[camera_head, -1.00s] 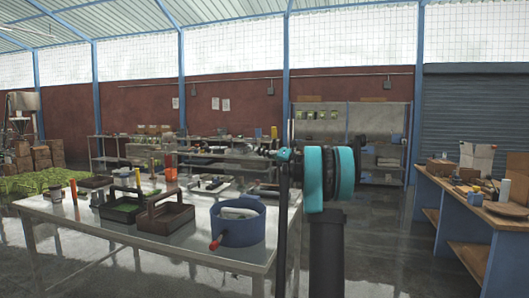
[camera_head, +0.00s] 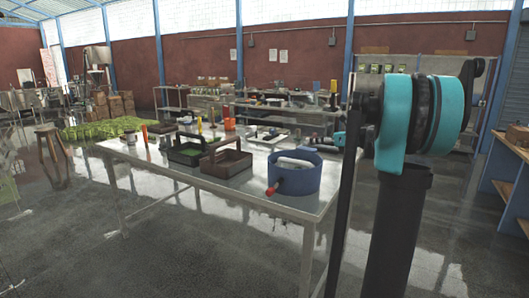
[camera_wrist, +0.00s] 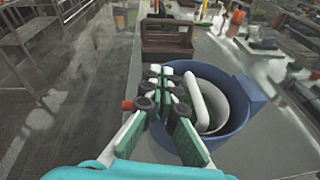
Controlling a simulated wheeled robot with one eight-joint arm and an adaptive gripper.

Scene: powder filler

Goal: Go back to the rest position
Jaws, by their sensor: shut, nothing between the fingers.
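My gripper (camera_wrist: 165,98) shows in the wrist view with its green-padded fingers close together and nothing held. In that picture the fingers overlap the left side of a blue round pot (camera_wrist: 246,108); how high they are above it I cannot tell. The pot holds a white-rimmed item (camera_wrist: 196,102). In the head view the blue pot (camera_head: 308,183) stands near the front right of the metal table (camera_head: 215,185), with a red-ended handle. My teal and black arm joint is large at the right and hides part of the background. My fingers are not clear in the head view.
Brown open carriers (camera_head: 226,164) stand left of the pot. Orange and yellow bottles and small tools lie farther back on the table. A wooden stool (camera_head: 52,158) stands on open floor at left. A workbench (camera_head: 510,200) is at the right edge.

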